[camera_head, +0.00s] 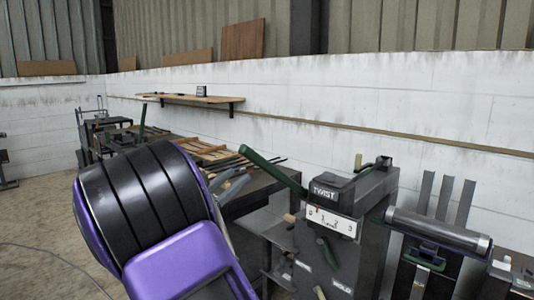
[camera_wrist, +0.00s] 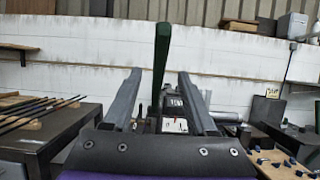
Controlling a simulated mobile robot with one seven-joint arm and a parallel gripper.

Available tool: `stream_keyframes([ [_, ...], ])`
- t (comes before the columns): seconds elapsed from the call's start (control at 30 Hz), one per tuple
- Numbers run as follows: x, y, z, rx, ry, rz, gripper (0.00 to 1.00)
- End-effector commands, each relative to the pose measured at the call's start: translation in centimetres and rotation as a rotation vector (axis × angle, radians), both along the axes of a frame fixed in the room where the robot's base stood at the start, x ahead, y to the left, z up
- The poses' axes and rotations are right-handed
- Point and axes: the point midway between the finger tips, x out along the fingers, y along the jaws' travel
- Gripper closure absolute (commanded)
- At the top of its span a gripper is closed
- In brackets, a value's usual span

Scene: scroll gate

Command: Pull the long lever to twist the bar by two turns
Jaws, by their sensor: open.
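The machine marked TWIST (camera_head: 325,192) stands right of centre in the head view, with a white scale plate (camera_head: 331,222) on its front. The long green lever (camera_head: 265,168) slants from the machine up to the left; it stands upright in the wrist view (camera_wrist: 161,62). My gripper (camera_head: 241,177) is open, left of the lever in the head view. In the wrist view its two grey fingers (camera_wrist: 159,76) stand on either side of the lever's line, and nothing is clamped. I cannot tell whether the lever is between the fingers or beyond them. I cannot make out the bar.
A shorter green handle (camera_head: 327,253) is on the machine's front. A grey roller (camera_head: 438,230) stands to its right. A bench with dark rods (camera_wrist: 35,120) is on the left in the wrist view. A wall shelf (camera_head: 195,98) is behind.

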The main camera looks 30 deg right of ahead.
Motion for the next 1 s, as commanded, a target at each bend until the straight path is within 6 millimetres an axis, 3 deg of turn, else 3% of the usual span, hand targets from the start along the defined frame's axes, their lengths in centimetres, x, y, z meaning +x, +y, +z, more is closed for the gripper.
stream_keyframes([
  [0.3, 2.1, -6.4, 2.7, 0.001, -0.002, -0.005, 0.43],
  [0.5, 3.3, -9.3, 4.1, 0.001, -0.002, -0.002, 0.43],
  [0.7, 3.8, -10.8, 4.7, 0.001, 0.0, -0.002, 0.43],
  [1.0, 3.9, -11.0, 4.8, 0.001, 0.0, 0.0, 0.43],
])
